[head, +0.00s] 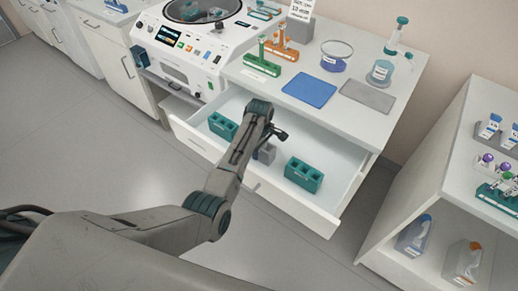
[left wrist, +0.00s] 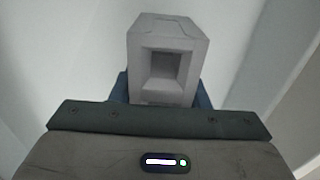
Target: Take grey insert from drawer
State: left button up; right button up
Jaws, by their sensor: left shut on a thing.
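The grey insert (head: 267,153) is a small block with a square opening. It is in the open drawer (head: 333,190), between two teal inserts, in the head view. My left gripper (head: 264,143) reaches down into the drawer from above and is shut on the grey insert. In the left wrist view the grey insert (left wrist: 168,55) fills the middle, with its square hollow facing the camera and the gripper's fingers at its lower sides. Whether the insert touches the drawer floor cannot be told. My right gripper is not in view.
One teal insert (head: 223,126) lies left of the grey one and another teal insert (head: 304,175) lies right of it. The counter (head: 322,117) above the drawer holds a blue mat (head: 309,90), a grey mat (head: 368,96), racks and jars. A centrifuge (head: 190,45) stands left.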

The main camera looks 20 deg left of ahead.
pick_arm(q)
jog(key=shift+r, duration=0.1)
notch_tip(320, 180, up, 10)
jog(key=b, duration=0.2)
dwell(0.3)
notch_tip(320, 180, up, 5)
jog(key=p, duration=0.6)
dwell(0.4)
